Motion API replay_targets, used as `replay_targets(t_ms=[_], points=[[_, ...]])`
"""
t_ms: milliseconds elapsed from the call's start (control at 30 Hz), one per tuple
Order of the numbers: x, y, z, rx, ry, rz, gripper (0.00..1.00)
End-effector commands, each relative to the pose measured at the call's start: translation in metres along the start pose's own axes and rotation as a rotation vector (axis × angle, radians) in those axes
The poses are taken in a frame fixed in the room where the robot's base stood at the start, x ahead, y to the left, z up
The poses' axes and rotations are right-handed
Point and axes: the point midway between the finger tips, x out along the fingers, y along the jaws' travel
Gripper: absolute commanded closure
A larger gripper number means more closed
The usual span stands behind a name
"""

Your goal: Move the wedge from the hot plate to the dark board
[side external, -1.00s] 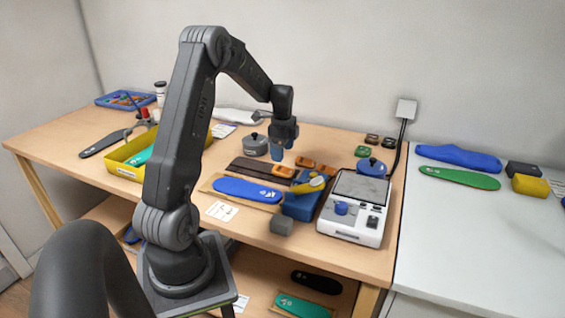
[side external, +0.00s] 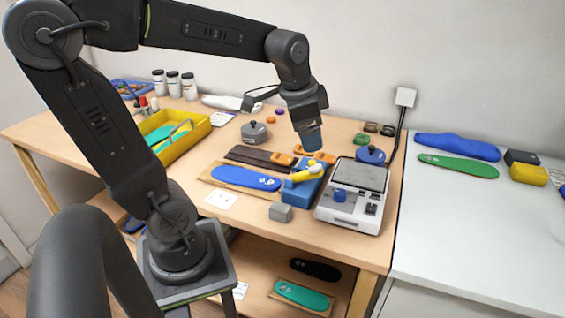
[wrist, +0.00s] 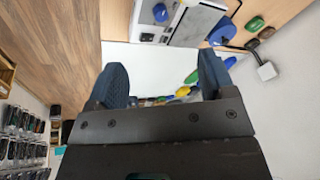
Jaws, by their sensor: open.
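The hot plate (side external: 358,177) is a white unit with a grey top and a blue knob, right of centre on the wooden table. Its top looks bare in the side view, and I cannot make out a wedge on it. The plate's top also shows at the upper edge of the wrist view (wrist: 197,22). The dark board (side external: 247,154) is a long brown strip left of it, with an orange piece (side external: 282,159) at its right end. My gripper (side external: 313,142) is above the table, just left of the hot plate. Its fingers (wrist: 163,65) are apart and empty in the wrist view.
A blue block (side external: 299,194) with a yellow object (side external: 306,172) on it stands between board and hot plate. A blue insole (side external: 245,179) lies in front of the board. A lidded grey pot (side external: 254,132) and blue-lidded pot (side external: 370,155) stand behind.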

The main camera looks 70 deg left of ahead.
Motion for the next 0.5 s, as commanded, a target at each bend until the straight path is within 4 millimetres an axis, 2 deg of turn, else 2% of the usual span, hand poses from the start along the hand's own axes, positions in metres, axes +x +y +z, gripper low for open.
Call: replay_targets(t_ms=[33,100,200,333,500], points=[[-0.01,0.026,0.009,-0.038,0.044,-0.002,0.24],[-0.018,0.053,0.021,-0.111,0.092,0.006,0.24],[-0.024,0.081,0.039,-0.199,0.146,0.026,0.24],[-0.025,0.1,0.054,-0.273,0.188,0.051,0.24],[-0.025,0.107,0.06,-0.307,0.2,0.062,0.24]])
